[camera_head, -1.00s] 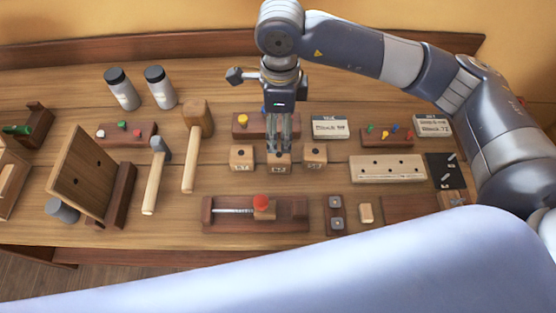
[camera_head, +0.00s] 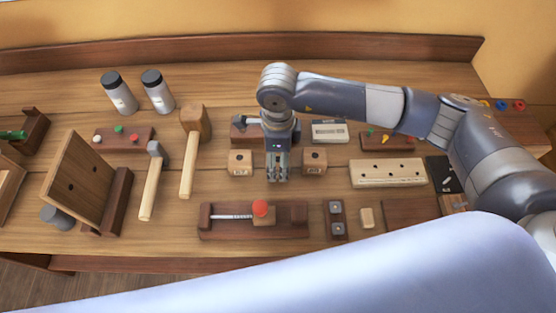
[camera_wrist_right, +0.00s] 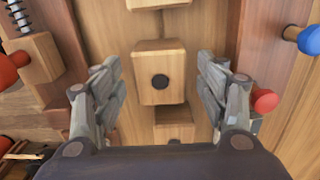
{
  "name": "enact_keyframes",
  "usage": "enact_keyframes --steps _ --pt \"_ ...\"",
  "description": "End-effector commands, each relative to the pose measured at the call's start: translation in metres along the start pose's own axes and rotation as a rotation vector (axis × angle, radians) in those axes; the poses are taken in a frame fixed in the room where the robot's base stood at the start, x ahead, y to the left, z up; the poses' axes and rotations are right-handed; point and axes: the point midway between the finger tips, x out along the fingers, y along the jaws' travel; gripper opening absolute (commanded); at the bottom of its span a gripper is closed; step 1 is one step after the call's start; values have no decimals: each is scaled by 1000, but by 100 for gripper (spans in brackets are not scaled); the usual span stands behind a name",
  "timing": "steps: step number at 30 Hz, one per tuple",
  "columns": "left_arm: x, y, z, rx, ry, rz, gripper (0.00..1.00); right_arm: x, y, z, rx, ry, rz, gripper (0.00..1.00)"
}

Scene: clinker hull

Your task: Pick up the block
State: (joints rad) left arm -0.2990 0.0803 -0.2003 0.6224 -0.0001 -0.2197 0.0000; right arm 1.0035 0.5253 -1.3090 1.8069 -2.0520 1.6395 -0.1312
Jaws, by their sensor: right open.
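My right gripper (camera_head: 277,176) points down over the middle of a row of small wooden blocks. It is open. In the right wrist view, its fingers (camera_wrist_right: 160,66) stand on either side of a block (camera_wrist_right: 160,78) with a dark round spot on its face, with a gap on both sides. In the head view the gripper hides this middle block. A left block (camera_head: 241,162) and a right block (camera_head: 314,161) stand beside it, apart from the gripper. My left gripper is not in view.
A clamp-like fixture with a red knob (camera_head: 260,208) lies in front of the blocks. Behind them is a card (camera_head: 329,132). A pale board with holes (camera_head: 388,173) is to the right, a mallet (camera_head: 194,120) and hammer (camera_head: 153,180) to the left.

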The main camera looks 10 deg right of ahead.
Motion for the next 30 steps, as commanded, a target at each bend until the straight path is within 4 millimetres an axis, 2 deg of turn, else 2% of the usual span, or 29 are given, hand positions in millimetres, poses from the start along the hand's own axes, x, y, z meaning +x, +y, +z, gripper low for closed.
enact_keyframes --steps 1,6,14,18,21,30 --pt "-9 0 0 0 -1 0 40 3 1 0 1 2 5 67" --pt "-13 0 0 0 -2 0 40 24 0 0 0 0 1 67" --pt "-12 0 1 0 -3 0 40 28 0 0 -1 -2 0 67" --pt "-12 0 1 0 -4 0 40 28 0 0 -1 -2 0 35" --pt "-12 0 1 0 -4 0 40 28 0 0 -1 -1 0 17" --pt "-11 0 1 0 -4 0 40 26 -1 1 0 -2 -1 17"
